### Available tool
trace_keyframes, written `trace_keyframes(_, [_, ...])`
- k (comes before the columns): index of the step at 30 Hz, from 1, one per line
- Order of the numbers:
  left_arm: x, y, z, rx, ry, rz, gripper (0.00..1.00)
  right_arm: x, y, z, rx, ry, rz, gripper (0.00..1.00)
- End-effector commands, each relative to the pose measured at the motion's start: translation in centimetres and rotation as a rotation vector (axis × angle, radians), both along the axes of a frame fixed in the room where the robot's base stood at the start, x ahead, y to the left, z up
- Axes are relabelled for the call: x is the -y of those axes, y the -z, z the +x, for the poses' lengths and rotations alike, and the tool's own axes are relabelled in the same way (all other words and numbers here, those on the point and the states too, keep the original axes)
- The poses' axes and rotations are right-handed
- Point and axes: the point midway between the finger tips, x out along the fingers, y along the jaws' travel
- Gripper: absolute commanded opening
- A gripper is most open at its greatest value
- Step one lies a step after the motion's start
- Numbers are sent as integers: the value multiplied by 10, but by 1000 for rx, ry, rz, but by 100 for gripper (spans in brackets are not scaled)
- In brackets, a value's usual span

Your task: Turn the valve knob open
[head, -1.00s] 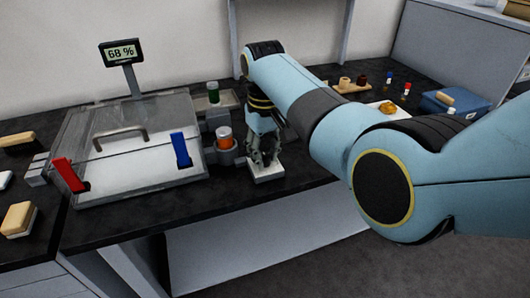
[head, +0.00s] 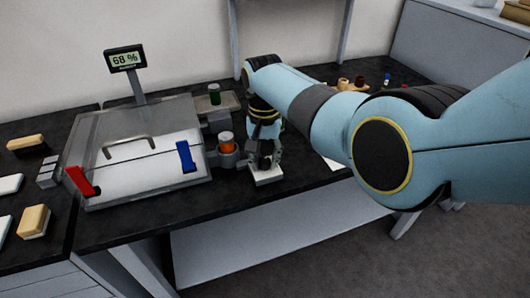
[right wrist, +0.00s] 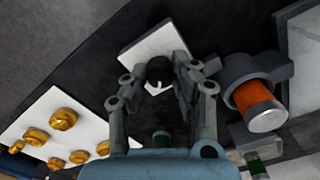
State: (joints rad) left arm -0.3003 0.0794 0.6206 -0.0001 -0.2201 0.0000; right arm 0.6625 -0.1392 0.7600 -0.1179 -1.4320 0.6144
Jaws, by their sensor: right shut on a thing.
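The valve knob (right wrist: 158,72) is black with a white mark and sits on a white square base in the right wrist view. In the head view the base (head: 266,178) stands at the front edge of the dark bench, right of the glovebox-like case. My right gripper (head: 264,158) points down over the base and hides most of the knob. In the right wrist view my right gripper (right wrist: 160,80) has its fingers on either side of the knob, shut on it. My left gripper is in neither view.
A clear-lidded case (head: 140,150) with a red handle (head: 82,181) and a blue handle (head: 186,157) stands to the left. A display (head: 125,57) reads 68 %. An orange jar (head: 226,143) in a grey holder is close beside the gripper. A white tray (right wrist: 50,120) holds several gold pieces.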

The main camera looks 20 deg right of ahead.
Motion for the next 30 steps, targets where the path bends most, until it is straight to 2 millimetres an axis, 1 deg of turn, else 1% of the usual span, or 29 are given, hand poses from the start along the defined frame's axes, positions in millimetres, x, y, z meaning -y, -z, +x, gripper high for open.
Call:
trace_keyframes(1, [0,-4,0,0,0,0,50,0,-3,1,2,41,1,0])
trace_keyframes(6, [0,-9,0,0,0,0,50,0,-2,1,2,202,1,0])
trace_keyframes(18, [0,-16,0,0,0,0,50,0,-2,2,3,570,1,0])
trace_keyframes(24, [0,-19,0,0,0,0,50,0,-2,2,3,717,1,0])
trace_keyframes(30, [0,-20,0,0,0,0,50,0,-1,2,5,815,1,0])
